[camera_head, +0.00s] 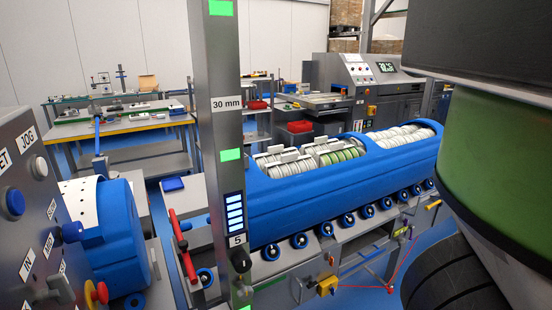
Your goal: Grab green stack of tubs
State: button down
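The green stack of tubs (344,156) lies on its side as a row of green-rimmed discs. It sits in an opening in the top of the long blue carrier (300,201), near the middle of the view. White stacks of tubs lie around it: one to its left (281,162), one just behind it (327,146) and another in the right-hand opening (405,136). The lower parts of the stacks are hidden inside the carrier. My gripper is not in view, and nothing is seen touching the green stack.
A grey post (222,120) with green lights and a "30 mm" label stands in front of the carrier's left end. A control panel with a blue drum (125,245) is at left. Large dark and green round parts fill the right edge. Tables (115,125) and a machine (375,85) stand behind.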

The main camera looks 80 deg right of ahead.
aim_at(337, 153)
jog(key=z, duration=2.3)
jog(key=l+u, duration=0.15)
jog(key=u, duration=0.3)
jog(key=i+l+u, duration=0.1)
jog(key=u, duration=0.35)
jog(key=l+u, duration=0.2)
jog(key=u, duration=0.25)
jog(key=k+l+u, duration=0.15)
jog(key=l, duration=0.25)
jog(key=l+u, duration=0.2)
jog(key=l, duration=0.2)
jog(key=k+l+u, duration=0.15)
jog(key=l, duration=0.25)
jog(key=k+l+u, duration=0.15)
jog(key=l, duration=0.2)
jog(key=k+l+u, duration=0.15)
jog(key=l, duration=0.2)
jog(key=k+l+u, duration=0.2)
jog(key=l, duration=0.15)
